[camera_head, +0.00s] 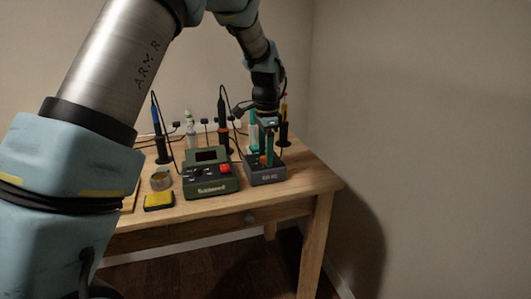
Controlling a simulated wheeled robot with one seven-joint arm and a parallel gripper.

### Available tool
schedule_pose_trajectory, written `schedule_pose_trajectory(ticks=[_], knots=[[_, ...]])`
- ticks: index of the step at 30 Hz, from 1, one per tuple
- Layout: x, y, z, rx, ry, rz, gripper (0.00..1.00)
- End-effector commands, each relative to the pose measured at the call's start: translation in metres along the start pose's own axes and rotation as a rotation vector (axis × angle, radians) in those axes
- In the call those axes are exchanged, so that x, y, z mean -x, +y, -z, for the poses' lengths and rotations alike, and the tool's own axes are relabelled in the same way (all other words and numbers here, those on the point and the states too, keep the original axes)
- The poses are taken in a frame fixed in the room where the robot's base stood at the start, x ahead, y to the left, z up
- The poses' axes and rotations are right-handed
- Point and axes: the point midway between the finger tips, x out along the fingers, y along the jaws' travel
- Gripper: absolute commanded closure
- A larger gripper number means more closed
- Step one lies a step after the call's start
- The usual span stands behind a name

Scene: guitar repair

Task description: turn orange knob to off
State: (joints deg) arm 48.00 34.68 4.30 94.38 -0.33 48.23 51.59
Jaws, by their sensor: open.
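A small dark grey box (267,176) sits on the right part of the wooden table. A small orange spot on its top, which looks like the orange knob (263,159), shows between my gripper's fingers. I cannot tell whether the fingers touch the knob. The knob's setting is too small to read and partly hidden by the fingers.
A green soldering station (211,183) with a red part stands just left of the grey box. A yellow sponge (158,201) and a round tin (161,181) are further left. Soldering irons in stands, bottles and cables line the back. The table (325,179) is bare at its right corner.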

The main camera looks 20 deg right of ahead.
Motion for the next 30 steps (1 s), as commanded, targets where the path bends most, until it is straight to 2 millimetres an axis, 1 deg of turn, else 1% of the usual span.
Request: schedule_pose_trajectory(ticks=[7,8,25,30], knots=[[-0.0008,0.0000,-0.0001,0.000,0.000,0.000,0.34],[-0.0008,0.0001,0.0000,0.000,0.000,0.000,0.36],[-0.0005,-0.0001,0.0000,0.000,0.000,0.000,1.00],[-0.0004,-0.0001,-0.0001,0.000,0.000,0.000,1.00]])
